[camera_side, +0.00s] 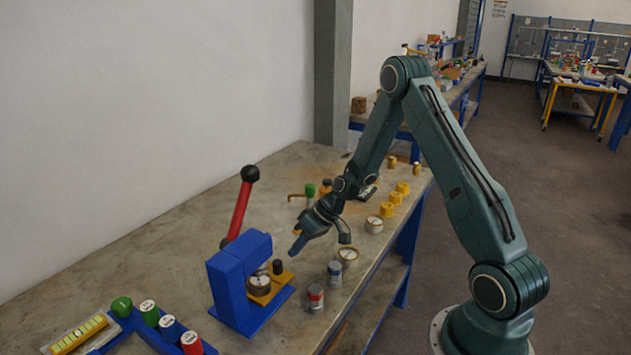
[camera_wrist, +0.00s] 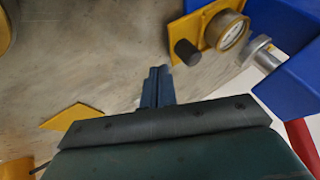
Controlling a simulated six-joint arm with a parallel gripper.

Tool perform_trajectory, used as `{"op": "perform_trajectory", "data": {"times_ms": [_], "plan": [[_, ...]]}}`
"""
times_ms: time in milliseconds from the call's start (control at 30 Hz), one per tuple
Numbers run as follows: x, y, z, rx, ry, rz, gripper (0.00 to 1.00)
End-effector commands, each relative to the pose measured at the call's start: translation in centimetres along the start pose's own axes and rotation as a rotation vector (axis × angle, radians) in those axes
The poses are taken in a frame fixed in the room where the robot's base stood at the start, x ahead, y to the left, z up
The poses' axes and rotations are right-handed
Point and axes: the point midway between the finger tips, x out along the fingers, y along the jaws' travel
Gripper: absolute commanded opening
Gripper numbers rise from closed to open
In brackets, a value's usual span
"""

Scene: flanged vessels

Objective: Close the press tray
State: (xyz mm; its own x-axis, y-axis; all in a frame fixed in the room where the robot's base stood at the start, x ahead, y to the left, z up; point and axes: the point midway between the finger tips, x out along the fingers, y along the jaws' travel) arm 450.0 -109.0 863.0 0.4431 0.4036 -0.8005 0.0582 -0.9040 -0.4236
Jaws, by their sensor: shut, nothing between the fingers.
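The blue press (camera_side: 238,284) stands on the bench with its red lever (camera_side: 239,211) raised. Its yellow tray (camera_side: 284,278) sticks out of the front, with a round metal vessel (camera_side: 260,285) and a dark knob (camera_side: 277,266) on it. In the wrist view the tray (camera_wrist: 190,22), the knob (camera_wrist: 187,52) and the vessel with a pale face (camera_wrist: 229,33) show at the top right. My gripper (camera_side: 297,248) is shut and empty, above the bench on the open side of the tray. Its blue fingers (camera_wrist: 157,88) are apart from the knob in the wrist view.
Two small grey-and-coloured cans (camera_side: 316,297) (camera_side: 334,274) stand near the bench's front edge. Round gauges (camera_side: 347,256) and yellow pieces (camera_side: 388,208) lie further back. A blue rack (camera_side: 145,330) with coloured-top vessels is at the lower left.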

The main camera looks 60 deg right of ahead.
Motion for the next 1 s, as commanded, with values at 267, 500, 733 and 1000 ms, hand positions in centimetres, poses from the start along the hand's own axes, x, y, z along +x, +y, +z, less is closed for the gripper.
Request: {"op": "perform_trajectory", "data": {"times_ms": [267, 500, 733, 1000], "plan": [[-4.2, 1.1, -0.1, 0.002, 0.006, 0.008, 0.0], [-7.9, 1.1, -0.2, 0.001, 0.007, 0.009, 0.0], [-10.1, 1.1, -0.1, 0.002, 0.004, 0.007, 0.0], [-10.6, 1.0, -0.1, 0.001, 0.004, 0.007, 0.0]]}}
